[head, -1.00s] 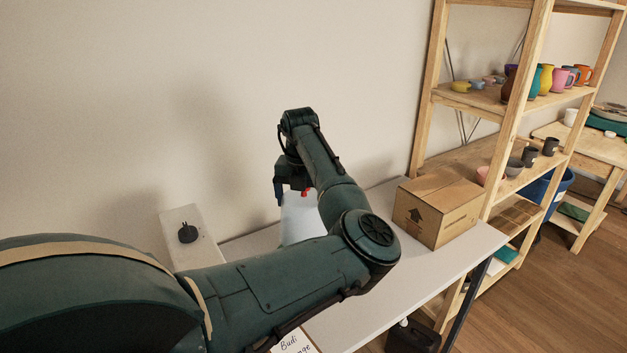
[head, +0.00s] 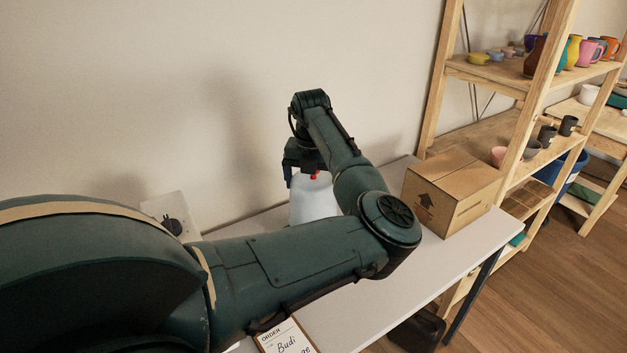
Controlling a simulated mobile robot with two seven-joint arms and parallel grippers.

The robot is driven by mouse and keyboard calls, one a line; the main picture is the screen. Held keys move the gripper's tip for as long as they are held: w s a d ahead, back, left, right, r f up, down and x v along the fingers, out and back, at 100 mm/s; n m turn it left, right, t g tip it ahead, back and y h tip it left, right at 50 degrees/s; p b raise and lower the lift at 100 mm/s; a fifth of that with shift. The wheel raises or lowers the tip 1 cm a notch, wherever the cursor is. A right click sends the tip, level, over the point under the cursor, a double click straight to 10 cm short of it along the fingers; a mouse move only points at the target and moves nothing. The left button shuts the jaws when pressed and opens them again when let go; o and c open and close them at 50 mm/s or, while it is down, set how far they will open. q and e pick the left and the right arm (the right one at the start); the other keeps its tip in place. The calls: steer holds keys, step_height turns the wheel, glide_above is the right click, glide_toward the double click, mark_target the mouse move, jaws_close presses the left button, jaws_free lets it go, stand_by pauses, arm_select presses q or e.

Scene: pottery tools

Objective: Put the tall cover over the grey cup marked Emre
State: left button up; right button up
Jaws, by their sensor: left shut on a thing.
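A tall whitish cover (head: 315,201) with a small red part at its top stands out over the white table, near the wall. My left gripper (head: 304,168) is at its top and shut on it; the fingertips are partly hidden by my own arm. My forearm also hides part of the cover's right side and base, so I cannot tell whether it touches the table or has anything beneath it. No cup marked Emre can be made out. My right gripper is not in view.
A cardboard box (head: 452,192) stands on the white table (head: 455,248), right of the cover. An order card (head: 287,338) reading Budi is at the near edge. A wooden shelf (head: 490,128) with cups and bowls rises at the right. My arm hides much of the table.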

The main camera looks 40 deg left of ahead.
arm_select(q)
step_height(320, 180, down, 2)
steer(key=shift+b, duration=0.8)
step_height(320, 180, down, 9)
steer(key=b, duration=0.3)
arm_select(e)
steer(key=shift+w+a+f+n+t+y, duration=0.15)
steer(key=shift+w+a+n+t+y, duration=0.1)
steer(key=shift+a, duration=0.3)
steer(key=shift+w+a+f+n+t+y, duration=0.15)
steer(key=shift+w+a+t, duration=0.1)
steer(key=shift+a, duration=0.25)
arm_select(q)
steer(key=shift+r, duration=0.1)
steer(key=o, duration=0.6)
steer(key=shift+o, duration=0.2)
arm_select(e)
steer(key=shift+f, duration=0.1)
